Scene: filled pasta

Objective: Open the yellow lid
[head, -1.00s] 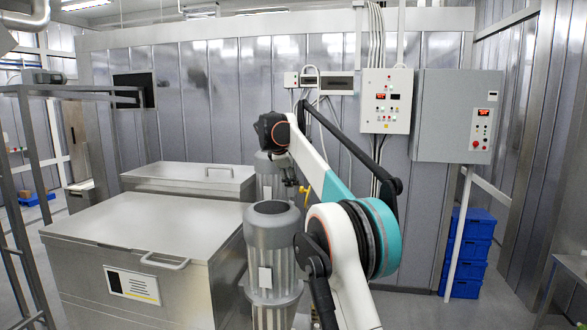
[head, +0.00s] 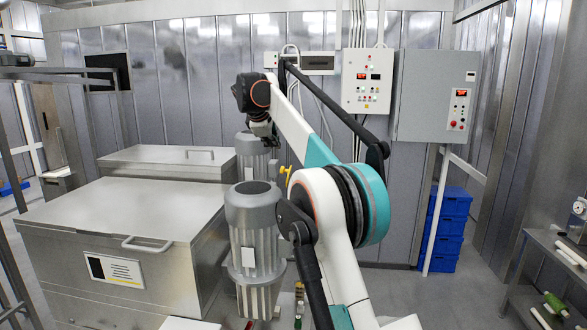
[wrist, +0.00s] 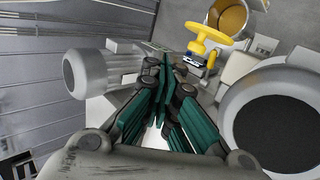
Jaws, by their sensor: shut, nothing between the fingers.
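A yellow round, wheel-like piece (wrist: 210,38) shows in the upper right of the wrist view; I cannot tell for sure that it is the yellow lid. A small yellow part (head: 285,173) also shows beside my arm in the head view. My gripper (wrist: 165,72) has its teal fingers together and empty in the wrist view, to the left of and below the yellow piece in the picture, apart from it. In the head view the fingers are hard to make out below the dark wrist.
Grey motors (head: 254,235) stand close to my arm; one (wrist: 88,73) is left of the fingers in the wrist view. Steel vats with closed covers (head: 120,210) fill the left. Control boxes (head: 436,97) hang behind. Blue crates (head: 447,232) stand at the back right, with some free floor.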

